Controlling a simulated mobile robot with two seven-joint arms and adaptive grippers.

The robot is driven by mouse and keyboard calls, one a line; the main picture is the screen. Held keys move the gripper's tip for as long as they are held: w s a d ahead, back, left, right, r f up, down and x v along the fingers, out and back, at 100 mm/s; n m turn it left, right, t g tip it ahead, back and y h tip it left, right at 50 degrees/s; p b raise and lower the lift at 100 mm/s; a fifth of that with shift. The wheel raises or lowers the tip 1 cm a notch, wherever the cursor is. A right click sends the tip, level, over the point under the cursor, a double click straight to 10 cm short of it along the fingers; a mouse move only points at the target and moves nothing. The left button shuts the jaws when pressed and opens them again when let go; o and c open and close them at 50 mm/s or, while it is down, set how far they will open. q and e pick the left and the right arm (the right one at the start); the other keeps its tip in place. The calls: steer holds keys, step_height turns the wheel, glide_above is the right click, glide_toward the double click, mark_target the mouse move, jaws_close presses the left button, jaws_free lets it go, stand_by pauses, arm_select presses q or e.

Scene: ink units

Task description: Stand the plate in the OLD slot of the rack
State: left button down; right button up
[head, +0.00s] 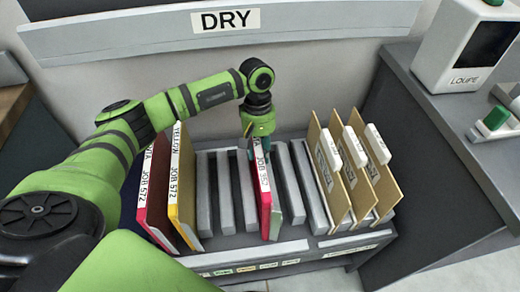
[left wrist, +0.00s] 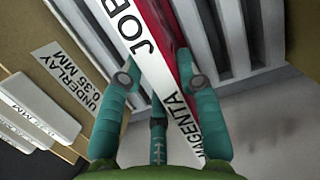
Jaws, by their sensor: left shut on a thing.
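The plate (head: 264,200) is thin and magenta-red with a white edge label; the head view shows JOB and a number on it. In the left wrist view the plate (left wrist: 150,45) reads JOB and MAGENTA. My left gripper (head: 257,140) is shut on its upper edge from above; its teal fingers (left wrist: 164,82) sit either side of the label. The plate stands upright among the grey dividers of the rack (head: 225,195), near the middle. Whether it is fully seated I cannot tell. Small labels line the rack's front, too small to read, so the OLD slot cannot be picked out.
A magenta plate (head: 153,195) and a yellow plate (head: 183,195), both marked JOB 572, stand at the rack's left. Several tan underlay boards (head: 340,195) with white tabs stand at its right. A DRY sign (head: 231,21) is behind; a LOUPE device (head: 462,50) sits right.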

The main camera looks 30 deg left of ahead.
arm_select(q)
steer(key=c, duration=0.8)
jaws_free()
steer(key=shift+f, duration=0.1)
steer(key=r, duration=0.4)
steer(key=w+a+r, duration=0.1)
steer(key=r, duration=0.3)
steer(key=w+r, duration=0.1)
steer(key=r, duration=0.2)
steer(key=shift+a+r, duration=0.25)
steer(key=shift+r, duration=0.15)
